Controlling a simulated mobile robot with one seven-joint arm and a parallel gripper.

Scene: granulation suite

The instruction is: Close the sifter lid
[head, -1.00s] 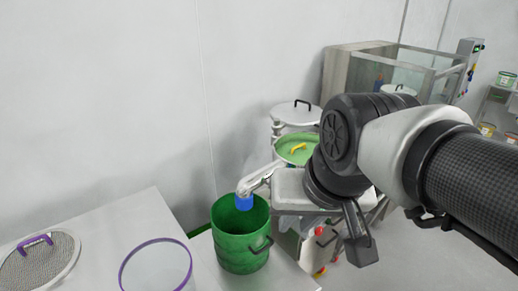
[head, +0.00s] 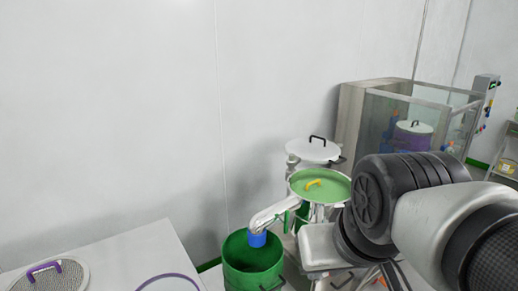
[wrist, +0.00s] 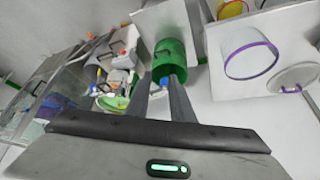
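The sifter stands right of centre in the head view. Its round top shows a green disc with a yellow handle (head: 318,186). A white round lid with a black handle (head: 313,150) sits just behind and above this disc, apart from it; I cannot tell what supports it. A white spout with a blue end (head: 257,238) reaches from the sifter into a green bucket (head: 252,268). My gripper (wrist: 165,78) is open and empty in the wrist view, with the green bucket (wrist: 169,60) beyond its fingers. My arm hides the sifter's right side in the head view.
A white table (head: 135,262) at the lower left holds a mesh disc with a purple handle (head: 48,277) and a purple-rimmed ring (head: 168,279). A clear-walled booth (head: 385,125) stands behind at the right. The wall behind is bare.

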